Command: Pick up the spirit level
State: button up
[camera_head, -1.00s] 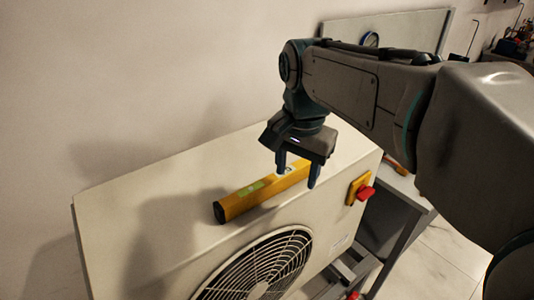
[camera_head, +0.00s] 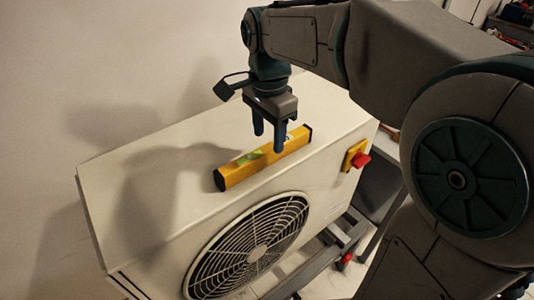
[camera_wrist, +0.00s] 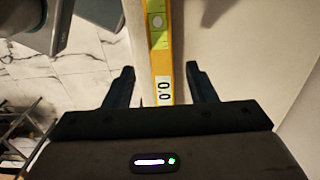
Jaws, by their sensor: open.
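The yellow spirit level (camera_head: 245,168) with black end caps and a green vial lies flat on top of the white fan unit. My gripper (camera_head: 269,142) points down over the level, toward its right half, with its fingers apart. In the wrist view, the level (camera_wrist: 158,60) runs lengthwise up the picture, and its near end with a "0.0" display lies between the open fingers of my gripper (camera_wrist: 160,82). Nothing is held. I cannot tell exactly how far the fingertips are above the level.
The white fan unit (camera_head: 150,178) has a round grille (camera_head: 250,245) in front and stands on a grey frame (camera_head: 335,245). A red knob on a yellow plate (camera_head: 354,158) sits at its right end. A pale wall rises behind. The unit's left top is clear.

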aim_at(267, 148)
notch_tip(267, 148, down, 5)
jog(key=shift+a+f+p, duration=0.1)
jog(key=shift+a+p, duration=0.05)
jog(key=shift+p, duration=0.3)
jog(key=shift+c, duration=0.3)
grip_shut()
